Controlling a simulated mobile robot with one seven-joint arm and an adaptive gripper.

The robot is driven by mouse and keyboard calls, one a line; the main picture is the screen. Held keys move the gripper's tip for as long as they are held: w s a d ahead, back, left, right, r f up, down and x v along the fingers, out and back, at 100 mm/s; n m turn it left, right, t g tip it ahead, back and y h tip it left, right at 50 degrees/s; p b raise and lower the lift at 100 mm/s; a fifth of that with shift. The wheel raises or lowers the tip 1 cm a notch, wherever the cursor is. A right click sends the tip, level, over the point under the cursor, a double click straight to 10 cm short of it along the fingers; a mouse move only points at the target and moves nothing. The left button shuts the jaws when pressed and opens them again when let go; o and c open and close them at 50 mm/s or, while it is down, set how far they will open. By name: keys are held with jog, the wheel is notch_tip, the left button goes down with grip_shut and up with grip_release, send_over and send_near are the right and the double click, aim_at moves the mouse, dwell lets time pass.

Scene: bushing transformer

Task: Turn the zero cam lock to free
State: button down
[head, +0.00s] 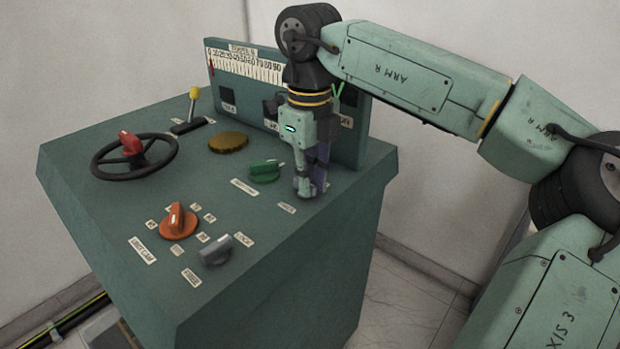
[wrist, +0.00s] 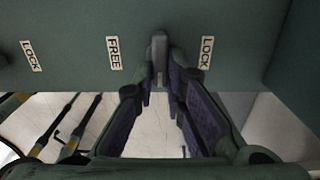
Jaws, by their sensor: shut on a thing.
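The lock is a narrow grey lever (wrist: 158,48) on the green console, in the wrist view between a FREE label (wrist: 115,53) and a LOCK label (wrist: 207,52). It stands nearer the right LOCK label than the other LOCK label (wrist: 31,56) at far left. My gripper (wrist: 161,80) is shut on the grey lever, its end held between the fingertips. In the head view my gripper (head: 310,193) points down at the console's right edge and hides the lever there. The words "zero cam" cannot be read in either view.
The console top (head: 120,205) also carries a green knob (head: 265,171), an orange knob (head: 178,222), a grey knob (head: 216,250), a black handwheel (head: 112,160) and a yellow-topped lever (head: 193,98). An upright gauge panel (head: 225,88) stands behind my gripper.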

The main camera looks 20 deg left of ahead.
dwell(0.4)
jog(key=c, duration=1.6)
grip_release()
jog(key=shift+c, duration=0.2)
notch_tip(320, 180, up, 12)
jog(key=shift+s, duration=0.1)
